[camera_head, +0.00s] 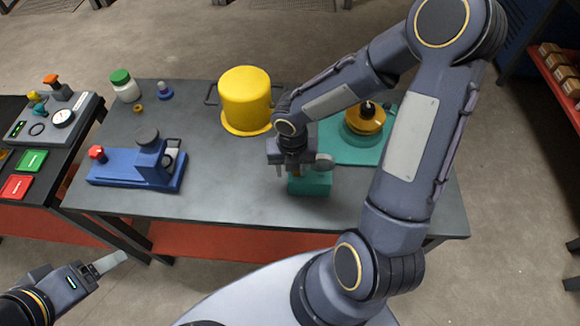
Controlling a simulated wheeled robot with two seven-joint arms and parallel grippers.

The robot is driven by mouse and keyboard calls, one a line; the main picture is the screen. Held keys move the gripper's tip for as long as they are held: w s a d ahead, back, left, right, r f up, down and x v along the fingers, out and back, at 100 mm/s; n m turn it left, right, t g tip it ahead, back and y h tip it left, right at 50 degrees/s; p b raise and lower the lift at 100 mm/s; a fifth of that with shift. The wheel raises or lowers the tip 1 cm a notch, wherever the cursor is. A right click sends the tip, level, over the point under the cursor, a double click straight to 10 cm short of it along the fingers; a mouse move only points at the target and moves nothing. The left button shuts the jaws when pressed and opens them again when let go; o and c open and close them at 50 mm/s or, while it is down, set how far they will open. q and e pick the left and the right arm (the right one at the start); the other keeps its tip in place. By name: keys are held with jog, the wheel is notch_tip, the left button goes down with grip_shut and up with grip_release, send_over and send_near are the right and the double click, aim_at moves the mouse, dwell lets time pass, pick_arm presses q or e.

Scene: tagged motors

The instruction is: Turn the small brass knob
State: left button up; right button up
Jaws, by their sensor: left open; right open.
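A teal device stands at the right of the grey table, with a flat plate (345,152) and a smaller teal block (312,184) at its front. A brass-coloured round part (364,119) with a black top sits on the plate. My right gripper (291,172) points down over the small teal block, its jaws open. A small yellowish bit shows between its fingers; it may be the small brass knob, but the gripper mostly hides it. I cannot tell whether the fingers touch it. My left gripper (108,263) is open and empty, low at the left, off the table's front edge.
A yellow cover (246,100) stands left of the teal device. A blue fixture (125,170) with a red knob lies at the table's left. A white jar (126,88) with a green lid stands behind it. A control panel (50,122) is on the side table. The table's front middle is clear.

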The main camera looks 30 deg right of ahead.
jog(key=p, duration=0.1)
jog(key=r, duration=0.1)
jog(key=r+p, duration=0.1)
jog(key=shift+s+d+p, duration=0.25)
jog(key=shift+d+p, duration=0.05)
jog(key=shift+d, duration=0.05)
jog(key=shift+r+p, duration=0.35)
jog(key=n+p, duration=0.1)
jog(key=n, duration=0.1)
jog(key=n+p, duration=0.4)
jog(key=shift+s+r, duration=0.15)
jog(key=shift+r, duration=0.1)
jog(key=shift+f+n+b, duration=0.35)
jog(key=shift+n, duration=0.75)
jog(key=n, duration=0.6)
jog(key=shift+s, duration=0.25)
jog(key=shift+n, duration=0.3)
jog(key=shift+f+b, duration=1.05)
jog(key=shift+f, duration=0.45)
jog(key=shift+s, duration=0.1)
